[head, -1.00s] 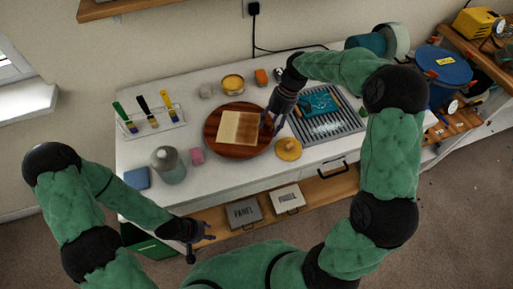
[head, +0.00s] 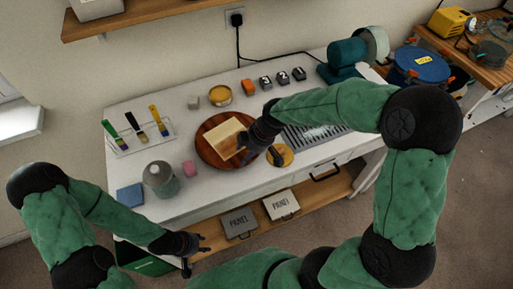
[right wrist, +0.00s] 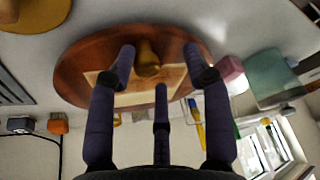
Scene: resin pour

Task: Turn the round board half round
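The round board (head: 206,155) is a brown wooden disc on the white bench and carries a pale rectangular panel (head: 220,138). My right gripper (head: 242,152) is low at the board's front right part. In the right wrist view its fingers (right wrist: 159,68) are spread over the board (right wrist: 75,70), with a yellow-brown knob (right wrist: 148,56) between them. Gaps show beside the knob, and I cannot see firm contact. The panel (right wrist: 135,98) shows behind the fingers. My left gripper (head: 196,250) is open and empty, low in front of the bench, away from the board.
A yellow disc (head: 285,150) lies close to the board's right. A brush rack (head: 140,135) stands at the left, a slatted grille (head: 310,137) at the right.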

